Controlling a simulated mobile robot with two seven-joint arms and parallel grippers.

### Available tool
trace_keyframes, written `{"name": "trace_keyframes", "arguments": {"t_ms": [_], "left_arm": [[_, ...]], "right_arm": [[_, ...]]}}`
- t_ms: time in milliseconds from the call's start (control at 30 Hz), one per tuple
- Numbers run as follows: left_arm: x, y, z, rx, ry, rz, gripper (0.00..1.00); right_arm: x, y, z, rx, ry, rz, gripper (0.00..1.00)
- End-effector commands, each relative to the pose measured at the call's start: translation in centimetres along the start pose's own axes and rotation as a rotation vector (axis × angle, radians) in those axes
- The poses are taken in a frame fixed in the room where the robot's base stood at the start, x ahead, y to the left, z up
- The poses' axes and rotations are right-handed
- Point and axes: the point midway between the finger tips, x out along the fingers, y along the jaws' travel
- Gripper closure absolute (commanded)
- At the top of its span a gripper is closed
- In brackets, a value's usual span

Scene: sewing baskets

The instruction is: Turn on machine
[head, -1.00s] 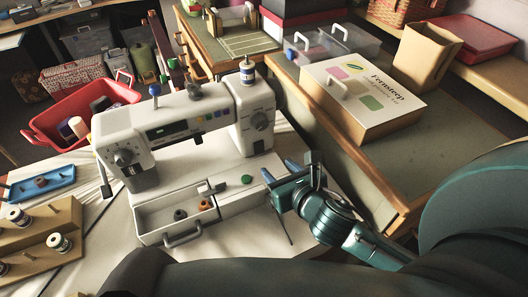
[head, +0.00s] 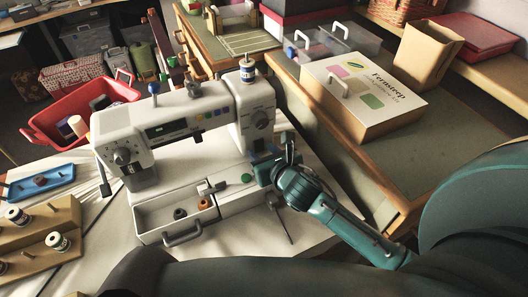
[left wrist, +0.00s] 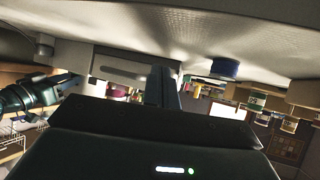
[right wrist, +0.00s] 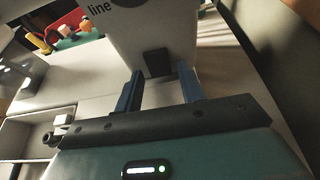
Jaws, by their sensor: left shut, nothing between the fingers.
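The white sewing machine (head: 190,120) stands on the cloth-covered table, with an open drawer (head: 165,220) at its front. My right gripper (head: 268,163) is at the lower right end of the machine, close to its upright pillar. In the right wrist view, my right gripper (right wrist: 158,88) is open. Its two blue fingers point at the machine's white side (right wrist: 160,25). A small black switch-like block (right wrist: 156,62) on that side lies between and just beyond the fingertips. Contact cannot be told. My left gripper (left wrist: 163,85) is shut and empty in the left wrist view.
A red bin (head: 60,125) with spools stands behind the machine at left. A wooden spool rack (head: 40,225) and a blue tray (head: 40,182) are at the left. A printed box (head: 365,95) sits on the bench at right. Loose notions lie in the drawer.

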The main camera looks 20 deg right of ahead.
Motion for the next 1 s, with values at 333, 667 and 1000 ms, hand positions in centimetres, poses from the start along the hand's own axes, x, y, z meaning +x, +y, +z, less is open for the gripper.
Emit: {"name": "trace_keyframes", "arguments": {"t_ms": [333,667,1000], "left_arm": [[0.0,0.0,0.0,0.001,0.0,0.001,1.0],[1.0,0.1,1.6,-0.006,0.004,0.006,1.0],[0.8,0.7,0.3,-0.011,0.04,0.027,1.0]], "right_arm": [[0.0,0.0,0.0,0.0,0.0,0.0,0.9],[0.3,-0.1,-0.8,0.0,-0.07,-0.004,0.97],[0.1,0.0,-0.3,-0.001,-0.126,0.0,0.97]]}}
